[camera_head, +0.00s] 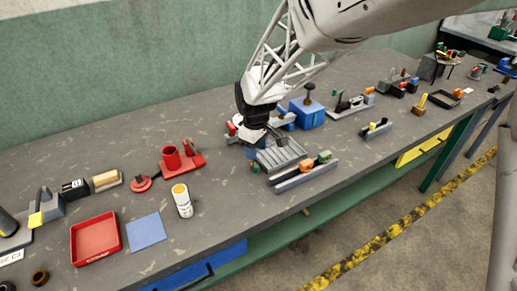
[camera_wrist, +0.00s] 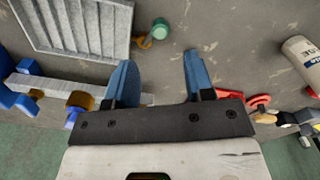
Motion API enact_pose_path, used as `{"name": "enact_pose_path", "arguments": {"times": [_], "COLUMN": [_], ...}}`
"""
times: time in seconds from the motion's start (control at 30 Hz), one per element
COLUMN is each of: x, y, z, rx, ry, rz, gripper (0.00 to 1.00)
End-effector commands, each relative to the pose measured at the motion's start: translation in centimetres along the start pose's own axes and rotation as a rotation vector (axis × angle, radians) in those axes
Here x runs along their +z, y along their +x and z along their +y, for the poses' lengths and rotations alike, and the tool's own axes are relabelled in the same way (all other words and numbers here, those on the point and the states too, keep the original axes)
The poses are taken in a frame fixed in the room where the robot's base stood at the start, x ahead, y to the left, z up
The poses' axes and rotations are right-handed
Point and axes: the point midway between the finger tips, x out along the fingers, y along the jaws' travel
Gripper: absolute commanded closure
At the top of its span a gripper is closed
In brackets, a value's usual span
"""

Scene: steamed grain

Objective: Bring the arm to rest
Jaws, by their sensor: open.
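My gripper (camera_wrist: 155,82) is open, with its two blue fingers apart and nothing between them in the wrist view. In the head view my arm reaches in from the top right, and the gripper (camera_head: 252,145) hangs over the workbench (camera_head: 110,148), just left of a grey ribbed tray (camera_head: 281,154). The fingertips are partly hidden behind the wrist there. The ribbed tray also shows at the top left of the wrist view (camera_wrist: 80,25), apart from the fingers.
A blue box with a black knob (camera_head: 307,113) stands behind the tray. A rack with coloured handles (camera_head: 303,175) lies in front of it. A red cup stand (camera_head: 182,160) and a white bottle (camera_head: 182,201) stand to the left. Bare bench lies between bottle and tray.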

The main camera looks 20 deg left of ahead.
Motion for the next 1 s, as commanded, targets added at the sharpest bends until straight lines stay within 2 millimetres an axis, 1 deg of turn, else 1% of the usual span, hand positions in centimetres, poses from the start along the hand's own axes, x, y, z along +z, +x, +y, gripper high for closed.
{"name": "enact_pose_path", "arguments": {"times": [0.47, 0.57, 0.63, 0.77, 0.87, 1.0], "x": [0.1, 0.4, 0.9, 2.9, 5.2, 9.2], "y": [-0.1, -0.3, -0.7, -2.0, -3.5, -5.9], "z": [0.0, 0.1, 0.2, 0.6, 1.0, 1.3], "rx": [0.000, 0.001, 0.003, 0.009, 0.016, 0.029], "ry": [0.001, 0.009, 0.023, 0.071, 0.128, 0.229], "rz": [0.000, 0.001, 0.003, 0.011, 0.020, 0.036], "gripper": [0.51, 0.51, 0.51, 0.51, 0.51, 0.51]}}
